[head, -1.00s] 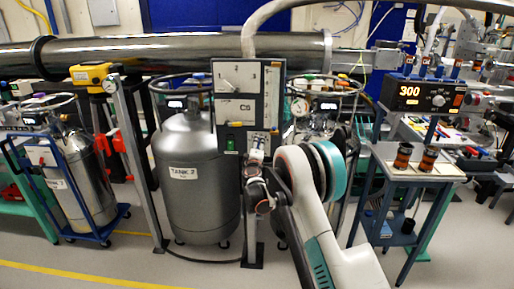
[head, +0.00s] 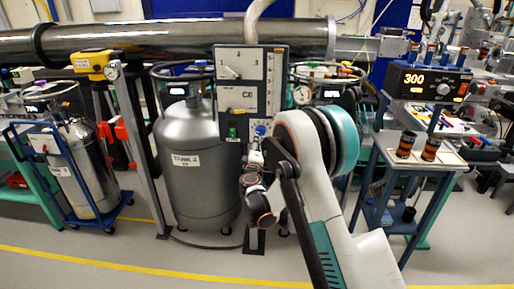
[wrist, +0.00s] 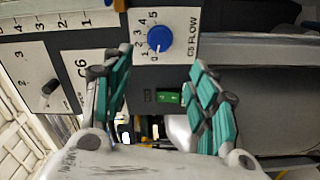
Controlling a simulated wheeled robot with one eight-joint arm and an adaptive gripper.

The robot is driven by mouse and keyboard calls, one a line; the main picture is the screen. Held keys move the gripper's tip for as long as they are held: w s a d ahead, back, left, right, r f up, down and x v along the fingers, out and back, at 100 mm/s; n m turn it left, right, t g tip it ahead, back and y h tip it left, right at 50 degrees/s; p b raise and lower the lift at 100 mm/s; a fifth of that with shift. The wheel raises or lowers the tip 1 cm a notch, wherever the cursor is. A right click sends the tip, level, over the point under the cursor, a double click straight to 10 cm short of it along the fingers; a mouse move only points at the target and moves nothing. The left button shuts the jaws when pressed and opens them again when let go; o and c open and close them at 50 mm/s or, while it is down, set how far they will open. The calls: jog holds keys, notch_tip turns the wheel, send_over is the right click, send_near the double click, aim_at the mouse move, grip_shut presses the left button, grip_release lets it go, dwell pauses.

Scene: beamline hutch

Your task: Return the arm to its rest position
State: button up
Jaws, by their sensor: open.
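My gripper (wrist: 161,68) is open and empty in the wrist view, with its two green-padded fingers apart in front of the control panel (wrist: 115,48). The blue C5 FLOW knob (wrist: 159,38) lies just beyond the fingertips, between them in the picture, and no finger appears to touch it. A green switch (wrist: 168,97) sits between the fingers, lower on the panel. In the head view, my gripper (head: 256,152) is small and low in front of the panel (head: 232,98), just below the blue knob (head: 260,130). My white and teal arm reaches up from the bottom.
A grey tank (head: 190,165) stands left of the panel on the floor. A gas cylinder on a blue cart (head: 85,165) is farther left. A blue side table (head: 405,158) with two dark cylinders stands right of my arm. A long metal pipe (head: 180,45) runs behind.

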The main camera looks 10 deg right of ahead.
jog(key=s+d+r+m+g+h, duration=0.1)
jog(key=s+d+r+m, duration=0.15)
jog(key=s+r, duration=0.2)
jog(key=s+d+r+m+g+h, duration=0.1)
jog(key=s+d+r+m+g, duration=0.1)
jog(key=s+d+r, duration=0.3)
jog(key=s+d+r+m+g, duration=0.35)
jog(key=s+r, duration=0.25)
jog(key=s, duration=0.4)
jog(key=s+a+f+m+g+y, duration=0.2)
jog(key=s+f+y, duration=0.1)
jog(key=s, duration=1.3)
jog(key=s+a+f+m+g+y, duration=0.2)
jog(key=s+f+y, duration=0.1)
jog(key=s, duration=1.4)
jog(key=shift+s+a+f+m, duration=0.15)
jog(key=shift+s+a+m, duration=0.05)
jog(key=shift+m, duration=0.1)
jog(key=shift+d, duration=0.1)
